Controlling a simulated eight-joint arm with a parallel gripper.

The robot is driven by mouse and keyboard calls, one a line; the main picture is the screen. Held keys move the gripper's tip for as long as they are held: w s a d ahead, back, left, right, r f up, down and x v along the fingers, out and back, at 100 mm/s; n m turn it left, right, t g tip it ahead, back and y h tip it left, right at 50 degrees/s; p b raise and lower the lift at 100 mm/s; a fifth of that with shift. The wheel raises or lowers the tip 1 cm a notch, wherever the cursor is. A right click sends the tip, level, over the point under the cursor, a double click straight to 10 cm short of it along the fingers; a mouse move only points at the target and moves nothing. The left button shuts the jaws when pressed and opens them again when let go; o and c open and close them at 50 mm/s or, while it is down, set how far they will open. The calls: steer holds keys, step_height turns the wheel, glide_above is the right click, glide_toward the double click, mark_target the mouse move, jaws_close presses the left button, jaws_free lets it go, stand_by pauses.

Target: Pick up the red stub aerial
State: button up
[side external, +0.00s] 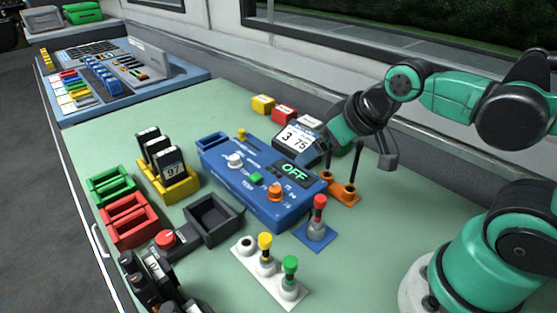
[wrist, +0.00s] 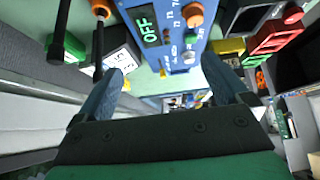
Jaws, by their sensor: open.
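The red stub aerial (side external: 319,205) stands upright on a small blue base (side external: 316,237), in front of the right end of the blue control box. It has a red cap and a grey lower body. I cannot make it out in the wrist view. My gripper (side external: 328,147) is open and empty above the back right of the blue box, behind and above the aerial and apart from it. Its two bluish fingers show spread apart in the wrist view (wrist: 165,66).
Two black rods on an orange base (side external: 343,192) stand close behind the aerial. The blue control box (side external: 238,180) reads OFF. A white rack (side external: 272,279) holds a yellow aerial (side external: 264,242) and a green aerial (side external: 290,265).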

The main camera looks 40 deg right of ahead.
mark_target(322, 199)
steer(key=c, duration=0.5)
steer(key=shift+o, duration=0.2)
steer(key=s+a+f+g, duration=0.2)
steer(key=f+g, duration=0.1)
steer(key=s+a+f+m+g, duration=0.1)
steer(key=f+g, duration=0.1)
steer(key=shift+s+a+f, duration=0.2)
steer(key=shift+a, duration=0.05)
steer(key=shift+w+f, duration=0.2)
steer(key=shift+f, duration=1.15)
steer(key=shift+w+f, duration=0.15)
steer(key=shift+f, duration=1.2)
